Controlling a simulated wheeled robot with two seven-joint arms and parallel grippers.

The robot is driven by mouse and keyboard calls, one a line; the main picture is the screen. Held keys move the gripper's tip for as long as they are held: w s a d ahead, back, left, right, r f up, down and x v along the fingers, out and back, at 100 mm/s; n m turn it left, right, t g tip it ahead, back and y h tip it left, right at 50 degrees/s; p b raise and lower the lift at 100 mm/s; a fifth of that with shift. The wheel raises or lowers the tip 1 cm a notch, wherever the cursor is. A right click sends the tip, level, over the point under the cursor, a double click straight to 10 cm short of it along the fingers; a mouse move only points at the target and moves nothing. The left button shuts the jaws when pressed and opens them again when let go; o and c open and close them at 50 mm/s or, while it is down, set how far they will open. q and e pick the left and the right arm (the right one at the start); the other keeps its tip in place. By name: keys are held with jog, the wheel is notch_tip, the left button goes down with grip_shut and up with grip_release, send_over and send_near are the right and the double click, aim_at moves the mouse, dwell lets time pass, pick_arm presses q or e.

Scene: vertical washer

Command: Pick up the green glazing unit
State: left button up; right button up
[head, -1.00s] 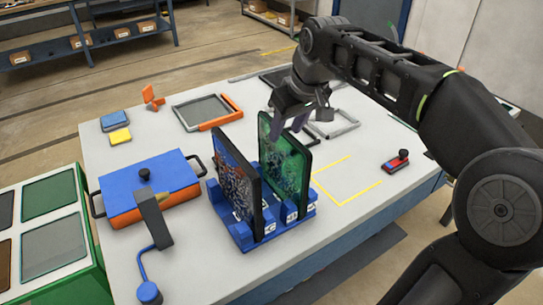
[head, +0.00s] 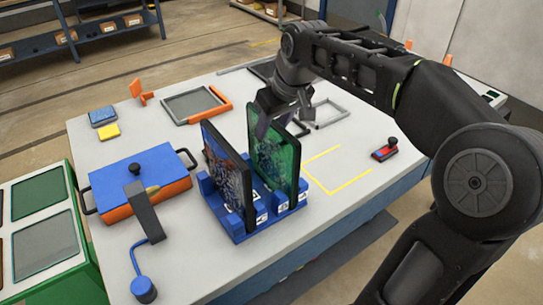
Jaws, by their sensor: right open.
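The green glazing unit (head: 274,158) stands upright in the right slot of the blue rack (head: 243,236). It is a dark-framed pane with a green face and whitish patches. My right gripper (head: 278,120) is at its top edge, pointing down, with its fingers partly hidden behind and around the upper part of the pane. The jaws are open; I cannot tell whether they touch it. A second dark-framed unit (head: 229,175) with a blue and orange face stands in the rack's left slot. My left gripper is not in view.
A blue and orange box (head: 140,178) with a black knob stands left of the rack. A framed pane with an orange bar (head: 195,103) lies behind. A red and black tool (head: 386,149) lies right, past a yellow outline (head: 340,178).

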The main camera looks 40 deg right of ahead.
aim_at(269, 137)
jog(key=x, duration=0.5)
jog(key=shift+p, duration=0.35)
jog(key=shift+s, duration=0.1)
jog(key=shift+f, duration=0.25)
dwell(0.4)
grip_shut()
dwell(0.5)
dwell(0.9)
jog(key=shift+r, duration=0.15)
